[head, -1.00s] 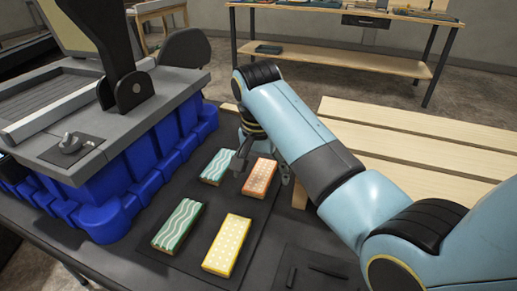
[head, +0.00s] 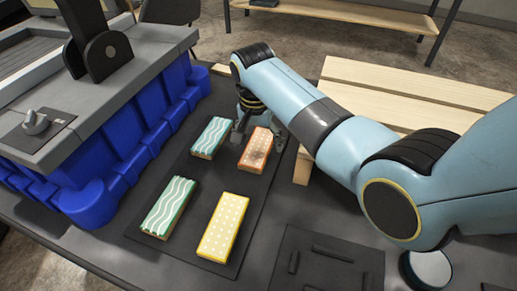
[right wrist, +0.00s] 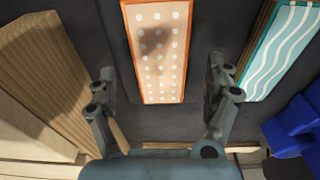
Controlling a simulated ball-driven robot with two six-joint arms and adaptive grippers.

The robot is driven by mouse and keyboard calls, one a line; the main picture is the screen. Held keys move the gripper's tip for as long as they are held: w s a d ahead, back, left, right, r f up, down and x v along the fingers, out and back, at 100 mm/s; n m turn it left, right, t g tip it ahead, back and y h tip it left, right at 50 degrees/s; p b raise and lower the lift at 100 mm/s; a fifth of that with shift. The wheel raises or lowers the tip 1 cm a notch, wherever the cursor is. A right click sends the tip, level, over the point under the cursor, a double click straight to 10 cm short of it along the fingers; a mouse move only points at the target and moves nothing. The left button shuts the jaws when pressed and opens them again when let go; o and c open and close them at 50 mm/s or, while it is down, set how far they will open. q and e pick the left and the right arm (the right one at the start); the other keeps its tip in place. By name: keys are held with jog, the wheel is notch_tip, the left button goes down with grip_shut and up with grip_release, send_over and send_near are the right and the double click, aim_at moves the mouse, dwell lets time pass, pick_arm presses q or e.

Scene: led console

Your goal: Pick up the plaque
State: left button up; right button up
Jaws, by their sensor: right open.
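An orange plaque with white dots (head: 256,152) lies on a dark mat. A yellow dotted plaque (head: 223,228) and two green wavy plaques, one at the back (head: 210,137) and one in front (head: 168,208), lie there too. My right gripper (head: 258,136) is open just above the far end of the orange plaque. In the right wrist view, the open fingers (right wrist: 162,78) stand on either side of the orange plaque (right wrist: 160,60), apart from it, with a shadow on its face. A green plaque (right wrist: 282,48) lies to the right there. My left gripper is out of view.
A grey-topped console with a blue base (head: 110,150) stands left of the mat (head: 185,252). Pale wooden boards (head: 400,105) lie to the right, close to my right gripper. A dark panel with slots (head: 320,265) lies at the front right.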

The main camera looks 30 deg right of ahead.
notch_tip(320, 180, down, 2)
jog(key=shift+w+d, duration=0.1)
jog(key=shift+c, duration=0.4)
jog(key=shift+r, duration=0.1)
jog(key=c, duration=1.2)
